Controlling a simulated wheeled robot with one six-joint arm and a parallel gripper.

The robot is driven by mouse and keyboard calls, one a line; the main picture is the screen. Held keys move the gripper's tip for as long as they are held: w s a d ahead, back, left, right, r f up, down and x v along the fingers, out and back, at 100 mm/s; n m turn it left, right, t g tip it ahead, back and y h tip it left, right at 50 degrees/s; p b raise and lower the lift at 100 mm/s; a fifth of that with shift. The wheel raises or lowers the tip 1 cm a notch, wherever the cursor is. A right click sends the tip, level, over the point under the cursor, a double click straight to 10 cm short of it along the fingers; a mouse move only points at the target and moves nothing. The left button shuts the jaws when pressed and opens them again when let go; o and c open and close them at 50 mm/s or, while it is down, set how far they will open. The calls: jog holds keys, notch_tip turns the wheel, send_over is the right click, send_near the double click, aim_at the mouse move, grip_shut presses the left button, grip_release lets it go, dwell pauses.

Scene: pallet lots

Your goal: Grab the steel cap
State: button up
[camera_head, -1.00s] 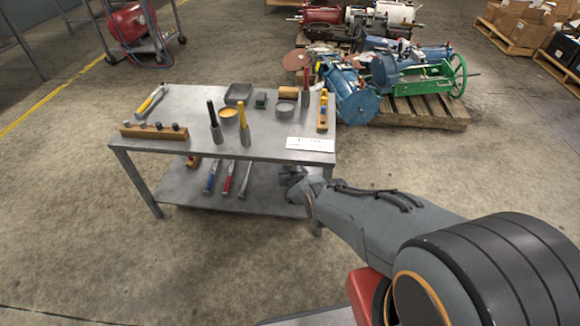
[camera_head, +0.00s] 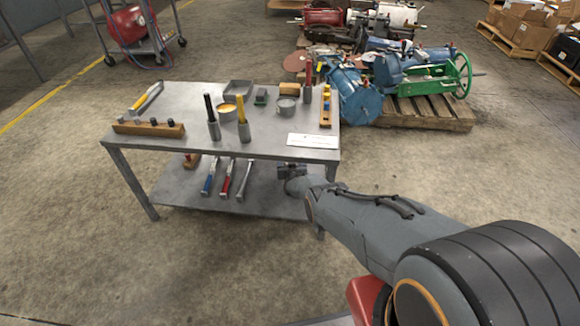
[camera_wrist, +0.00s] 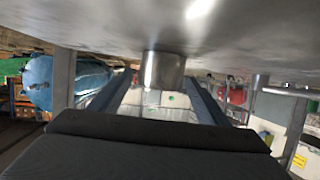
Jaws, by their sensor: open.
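In the wrist view, which appears upside down, a short shiny steel cylinder, seemingly the steel cap (camera_wrist: 163,70), stands on a grey metal surface (camera_wrist: 85,22). It lies between the two fingers of my gripper (camera_wrist: 160,95), with a gap visible on each side. The fingers are open and not closed on it. In the head view my gripper (camera_head: 291,171) is at the front of the lower shelf (camera_head: 187,191), below the tabletop. The cap cannot be made out there.
A pallet (camera_head: 425,115) of machines stands behind right.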

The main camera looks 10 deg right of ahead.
jog(key=c, duration=1.3)
